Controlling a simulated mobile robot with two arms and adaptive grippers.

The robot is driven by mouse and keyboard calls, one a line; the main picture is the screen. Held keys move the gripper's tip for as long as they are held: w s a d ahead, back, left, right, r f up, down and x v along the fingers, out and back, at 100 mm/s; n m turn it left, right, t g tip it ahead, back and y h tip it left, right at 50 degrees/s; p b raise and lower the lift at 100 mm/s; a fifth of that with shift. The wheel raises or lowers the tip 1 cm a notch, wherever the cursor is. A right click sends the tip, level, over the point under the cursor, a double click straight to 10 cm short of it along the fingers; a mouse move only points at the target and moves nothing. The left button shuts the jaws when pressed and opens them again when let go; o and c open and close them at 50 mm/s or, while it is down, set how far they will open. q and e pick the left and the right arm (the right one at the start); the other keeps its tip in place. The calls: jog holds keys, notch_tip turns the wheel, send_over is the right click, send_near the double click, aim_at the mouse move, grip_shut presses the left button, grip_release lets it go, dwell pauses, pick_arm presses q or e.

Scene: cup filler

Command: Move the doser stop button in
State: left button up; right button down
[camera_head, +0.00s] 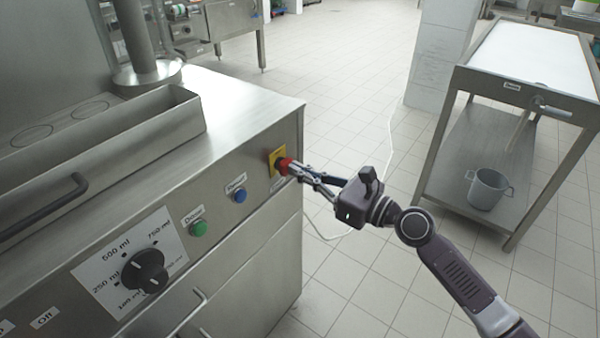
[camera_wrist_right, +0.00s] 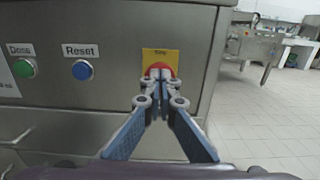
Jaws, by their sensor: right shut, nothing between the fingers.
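The doser stop button is red on a yellow plate, on the steel front panel near its right corner. In the head view the red stop button (camera_head: 282,165) is at the tips of my right gripper (camera_head: 292,169). In the right wrist view the stop button (camera_wrist_right: 160,68) is partly hidden behind the fingertips of my right gripper (camera_wrist_right: 160,82). The gripper is shut and empty, its tips at or very near the button's face. I cannot tell how far in the button is. My left gripper is not in view.
Left of the stop button are a blue Reset button (camera_head: 239,195), a green Dose button (camera_head: 198,228) and a black volume dial (camera_head: 146,268). A steel table (camera_head: 480,150) with a grey pot (camera_head: 487,188) on its lower shelf stands at the right. Tiled floor lies between.

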jog(key=v, duration=1.1)
jog(key=shift+s+d+f, duration=0.15)
jog(key=shift+s+d, duration=0.05)
jog(key=shift+d, duration=0.05)
